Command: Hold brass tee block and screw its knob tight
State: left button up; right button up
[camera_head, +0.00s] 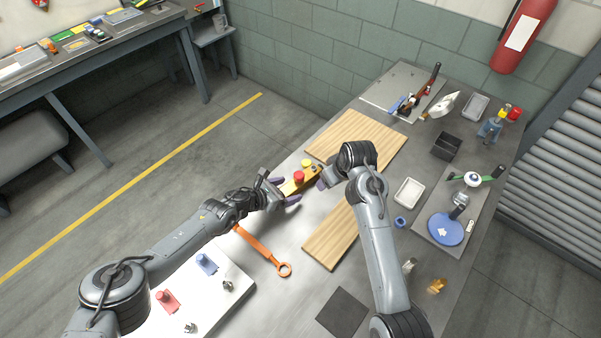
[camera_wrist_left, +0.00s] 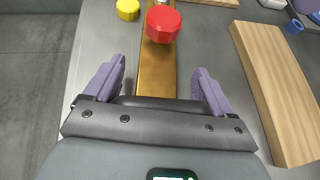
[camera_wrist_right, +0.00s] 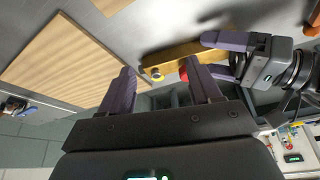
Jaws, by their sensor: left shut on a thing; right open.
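The brass tee block (camera_head: 287,188) is a long golden bar with a red knob (camera_head: 299,177) on top and a yellow knob (camera_head: 306,163) beside it. My left gripper (camera_head: 283,191) is shut on the bar, with one purple finger on each side in the left wrist view (camera_wrist_left: 157,75). My right gripper (camera_head: 322,183) is open at the bar's right end. I cannot tell how far the knobs are screwed in.
Wooden boards (camera_head: 370,135) lie beside and beyond the bar. An orange ring wrench (camera_head: 262,250) lies nearer. A white plate (camera_head: 225,290) with red and blue parts is at the front left.

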jog(key=n, duration=0.1)
send_near(300, 175)
notch_tip(300, 175, up, 3)
jog(key=d, duration=0.1)
jog(key=shift+n+y, duration=0.3)
jog(key=x, duration=0.7)
jog(key=s+x, duration=0.1)
jog(key=x, duration=0.3)
jog(key=shift+w+f, duration=0.15)
jog(key=shift+f, duration=0.2)
jog(key=shift+c, duration=0.4)
jog(key=c, duration=1)
